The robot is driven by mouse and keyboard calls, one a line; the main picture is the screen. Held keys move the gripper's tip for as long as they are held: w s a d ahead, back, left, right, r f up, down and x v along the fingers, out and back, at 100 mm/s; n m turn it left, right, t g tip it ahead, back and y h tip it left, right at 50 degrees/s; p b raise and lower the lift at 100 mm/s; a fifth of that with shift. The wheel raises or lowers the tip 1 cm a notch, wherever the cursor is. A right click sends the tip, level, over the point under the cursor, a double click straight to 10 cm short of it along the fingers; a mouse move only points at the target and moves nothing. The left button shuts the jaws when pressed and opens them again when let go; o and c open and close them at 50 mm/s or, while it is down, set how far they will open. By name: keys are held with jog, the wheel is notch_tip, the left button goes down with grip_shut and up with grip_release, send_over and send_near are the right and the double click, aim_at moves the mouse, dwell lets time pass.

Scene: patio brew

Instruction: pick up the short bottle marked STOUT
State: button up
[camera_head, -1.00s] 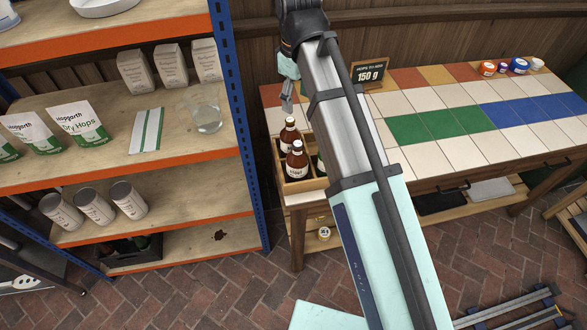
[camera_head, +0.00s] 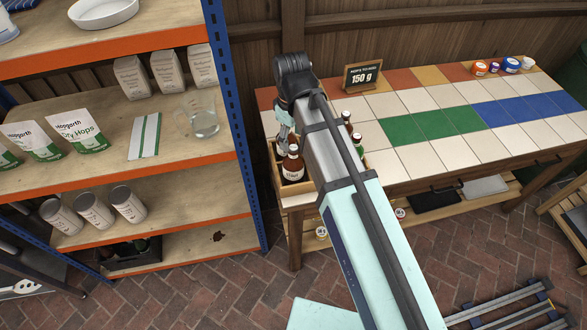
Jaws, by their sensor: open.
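A wooden crate (camera_head: 310,186) with brown bottles stands at the left end of the tiled table. A brown bottle with a white label (camera_head: 292,165) stands upright at its front left. Its label is too small to read, so I cannot tell whether it is the STOUT bottle. Two more bottles, one farther back (camera_head: 347,118) and one nearer (camera_head: 357,140), show right of my arm. My gripper (camera_head: 283,139) is low over the crate's left side, just behind the front-left bottle. It is open; its fingers are partly hidden, and I cannot tell whether they touch or surround a bottle.
My arm hides the crate's middle. A blue-orange shelf (camera_head: 243,110) stands close on the left, with a clear jug (camera_head: 203,118) near its edge. A "150 g" sign (camera_head: 362,78) stands behind the crate. Small jars (camera_head: 511,65) sit far right; the tiles between are clear.

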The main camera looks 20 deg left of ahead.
aim_at(293, 147)
jog(key=shift+s+d+f+p, duration=0.15)
jog(key=shift+f+p, duration=0.15)
jog(key=shift+f, duration=0.25)
jog(key=shift+s+d+f+p, duration=0.1)
jog(key=shift+f+p, duration=0.5)
jog(key=shift+f, duration=1.4)
grip_shut()
